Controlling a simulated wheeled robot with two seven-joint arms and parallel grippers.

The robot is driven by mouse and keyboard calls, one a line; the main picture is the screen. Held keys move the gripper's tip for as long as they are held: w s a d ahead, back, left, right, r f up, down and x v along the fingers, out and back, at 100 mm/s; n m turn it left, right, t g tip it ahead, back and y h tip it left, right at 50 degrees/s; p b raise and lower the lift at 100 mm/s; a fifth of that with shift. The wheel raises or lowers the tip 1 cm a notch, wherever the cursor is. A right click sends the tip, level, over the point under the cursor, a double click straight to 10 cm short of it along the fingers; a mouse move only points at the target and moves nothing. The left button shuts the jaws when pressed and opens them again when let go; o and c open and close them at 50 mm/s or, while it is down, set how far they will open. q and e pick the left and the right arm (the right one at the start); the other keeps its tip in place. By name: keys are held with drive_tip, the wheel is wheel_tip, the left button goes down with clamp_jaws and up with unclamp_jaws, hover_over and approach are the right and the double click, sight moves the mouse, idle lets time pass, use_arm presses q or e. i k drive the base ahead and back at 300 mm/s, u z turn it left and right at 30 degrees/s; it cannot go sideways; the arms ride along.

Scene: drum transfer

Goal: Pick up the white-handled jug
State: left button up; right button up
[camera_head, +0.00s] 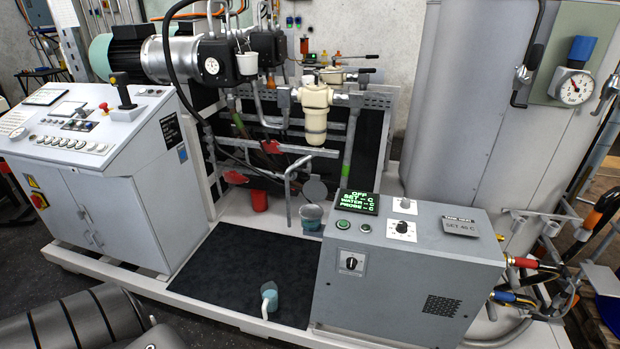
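A small light-blue jug with a white handle (270,295) stands near the front edge of the black mat (240,268), left of the grey control box. The handle is on its near side. A second bluish vessel (311,218) sits farther back, below a bent grey pipe; I cannot tell its handle colour. Neither of my grippers shows in the head view, so I cannot see whether they are open or shut.
The grey control box (405,275) with a green display stands close to the jug's right. A white control cabinet (105,170) stands left of the mat. Pipes and hoses crowd the back, and a large grey tank (480,110) stands at right. The mat's middle is clear.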

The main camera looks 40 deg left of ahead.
sight(269, 292)
drive_tip(key=u, duration=1.65)
